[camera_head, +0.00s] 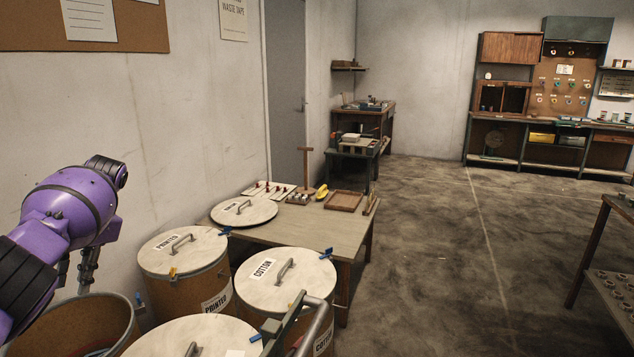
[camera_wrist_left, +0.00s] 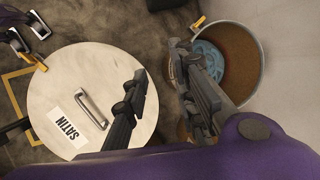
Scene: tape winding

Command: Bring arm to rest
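My left arm (camera_head: 70,210) is purple and comes in from the left, high over the drums. Its dark left gripper (camera_head: 88,280) points down above the open drum (camera_head: 135,318). In the left wrist view the two fingers of the left gripper (camera_wrist_left: 157,62) stand apart with nothing between them. Below them are a round white lid marked SATIN (camera_wrist_left: 70,88) and the open drum (camera_wrist_left: 258,45), which has blue tape inside. My right gripper is not in view.
Lidded drums marked PRINTED (camera_head: 205,248) and COTTON (camera_head: 305,270) stand beside a wooden table (camera_head: 340,225). On it are a loose lid (camera_head: 255,215), a wooden tray (camera_head: 343,206) and a yellow item (camera_head: 322,192). The floor (camera_head: 450,260) to the right is clear.

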